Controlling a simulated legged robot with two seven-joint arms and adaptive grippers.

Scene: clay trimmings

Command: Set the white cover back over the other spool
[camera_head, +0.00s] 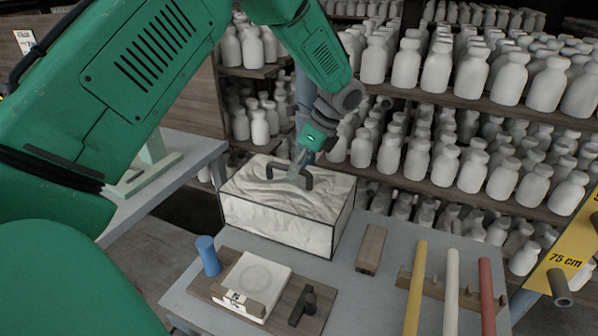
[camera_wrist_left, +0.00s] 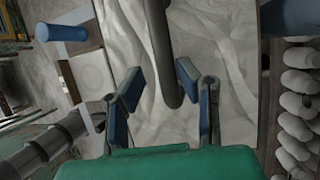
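The white cover (camera_head: 284,212) is a box with a crinkled pale surface, dark edges and a dark handle (camera_head: 289,174) on top. It stands on the grey table (camera_head: 345,300); what is under it is hidden. My left gripper (camera_head: 298,168) is at the handle. In the left wrist view its blue-padded fingers (camera_wrist_left: 158,82) are apart, with the dark handle (camera_wrist_left: 164,50) between or just beyond their tips; contact cannot be told. A blue cylinder (camera_head: 208,256), perhaps a spool, stands on a wooden board left of the cover. No other spool is clearly visible. My right gripper is not visible.
A white square plate (camera_head: 262,276) and a dark handle-like piece (camera_head: 302,306) lie on the wooden board. A wooden block (camera_head: 371,249) and yellow, white and red rods (camera_head: 452,290) lie right of the cover. Shelves of pale bottles (camera_head: 470,170) stand behind.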

